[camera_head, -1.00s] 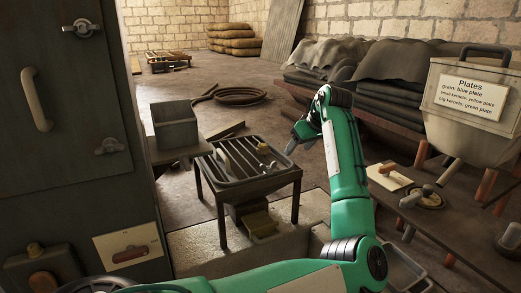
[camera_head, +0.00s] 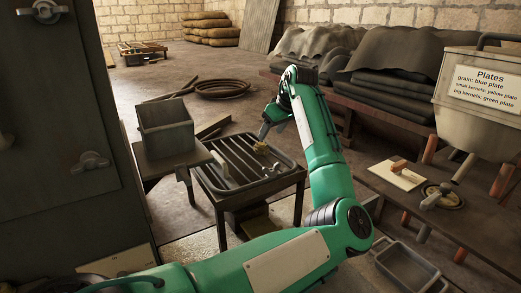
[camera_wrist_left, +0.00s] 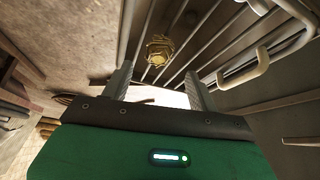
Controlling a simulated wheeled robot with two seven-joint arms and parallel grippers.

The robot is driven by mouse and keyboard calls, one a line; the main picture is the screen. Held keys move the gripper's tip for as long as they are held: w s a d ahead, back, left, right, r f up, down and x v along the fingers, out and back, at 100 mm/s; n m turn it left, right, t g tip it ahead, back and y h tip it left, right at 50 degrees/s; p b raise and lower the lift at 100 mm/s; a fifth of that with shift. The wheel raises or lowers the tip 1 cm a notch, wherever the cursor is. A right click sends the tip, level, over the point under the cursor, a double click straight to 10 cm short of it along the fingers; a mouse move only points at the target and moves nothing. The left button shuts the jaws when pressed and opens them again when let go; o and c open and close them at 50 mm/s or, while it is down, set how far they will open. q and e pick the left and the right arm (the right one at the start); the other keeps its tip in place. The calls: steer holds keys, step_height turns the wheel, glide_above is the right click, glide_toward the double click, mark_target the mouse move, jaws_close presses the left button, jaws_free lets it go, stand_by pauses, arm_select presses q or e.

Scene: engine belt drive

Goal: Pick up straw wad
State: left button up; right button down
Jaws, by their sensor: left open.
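The straw wad (camera_head: 261,147) is a small yellow bundle on the bars near the far side of the slatted rack (camera_head: 230,192). In the left wrist view the wad (camera_wrist_left: 160,48) is tied around and lies ahead of the fingertips, between their lines. My left gripper (camera_head: 267,131) is over the far part of the rack, close to the wad. In the left wrist view its two fingers (camera_wrist_left: 158,85) are spread apart with nothing between them. My right gripper is not in view.
A pale handle (camera_head: 222,168) stands up from the rack, and it also shows in the left wrist view (camera_wrist_left: 245,73). A grey bin (camera_head: 166,128) stands left of the rack. A dark cabinet (camera_head: 60,120) fills the left. A low bench (camera_head: 455,215) stands at right.

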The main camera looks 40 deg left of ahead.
mark_target(264, 145)
arm_select(q)
steer(key=x, duration=0.8)
steer(key=shift+f, duration=0.1)
steer(key=c, duration=1.1)
